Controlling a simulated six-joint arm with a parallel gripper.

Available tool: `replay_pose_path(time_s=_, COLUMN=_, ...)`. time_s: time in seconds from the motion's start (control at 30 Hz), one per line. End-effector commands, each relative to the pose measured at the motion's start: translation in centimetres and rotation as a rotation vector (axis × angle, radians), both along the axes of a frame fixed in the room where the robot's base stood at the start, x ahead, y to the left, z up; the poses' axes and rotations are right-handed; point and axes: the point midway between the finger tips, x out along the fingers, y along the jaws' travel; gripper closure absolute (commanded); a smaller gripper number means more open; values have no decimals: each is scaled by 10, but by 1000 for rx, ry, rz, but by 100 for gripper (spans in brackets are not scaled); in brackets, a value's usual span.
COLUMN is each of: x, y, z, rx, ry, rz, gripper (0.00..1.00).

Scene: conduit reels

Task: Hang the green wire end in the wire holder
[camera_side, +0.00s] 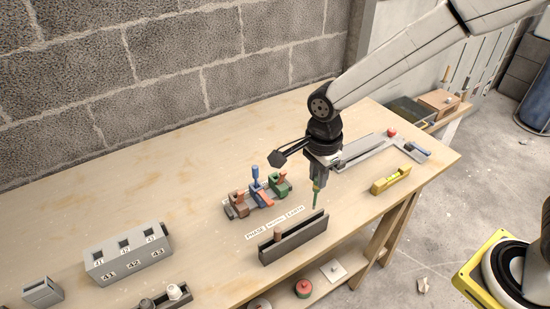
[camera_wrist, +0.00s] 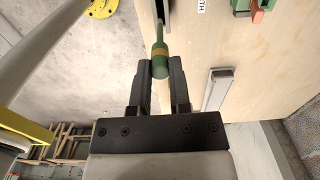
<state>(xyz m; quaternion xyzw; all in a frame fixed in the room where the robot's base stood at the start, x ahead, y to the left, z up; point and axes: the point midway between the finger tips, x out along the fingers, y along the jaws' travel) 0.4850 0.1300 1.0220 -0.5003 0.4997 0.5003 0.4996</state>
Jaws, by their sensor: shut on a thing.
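My gripper (camera_side: 318,178) is shut on the green wire end (camera_side: 316,195) and holds it upright, with its lower tip pointing down near the right end of the wire holder. In the wrist view the green wire end (camera_wrist: 160,50), with a yellowish band, sits between the two dark fingers of my gripper (camera_wrist: 159,72). The wire holder (camera_side: 296,243) is a long dark grey slotted rail on the table near the front edge. A brown wire end (camera_side: 277,235) stands in its left part. I cannot tell whether the green tip touches the holder.
A label strip (camera_side: 275,222) lies behind the holder, reading PHASE at left and EARTH at right. Brown, blue and green terminal clamps (camera_side: 258,194) stand behind it. A yellow level (camera_side: 390,180) lies to the right. A grey numbered block (camera_side: 128,256) stands at the left.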

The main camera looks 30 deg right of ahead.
Motion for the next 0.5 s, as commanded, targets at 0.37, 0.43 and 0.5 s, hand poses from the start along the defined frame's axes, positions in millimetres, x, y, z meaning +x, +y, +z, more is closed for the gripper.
replay_pose_path(time_s=0.37, x=0, y=0, z=-9, rx=0, ry=1, rz=0, gripper=100)
replay_pose_path(time_s=0.43, x=0, y=0, z=-12, rx=0, ry=1, rz=0, gripper=100)
replay_pose_path(time_s=0.5, x=0, y=0, z=-16, rx=-1, ry=2, rz=0, gripper=100)
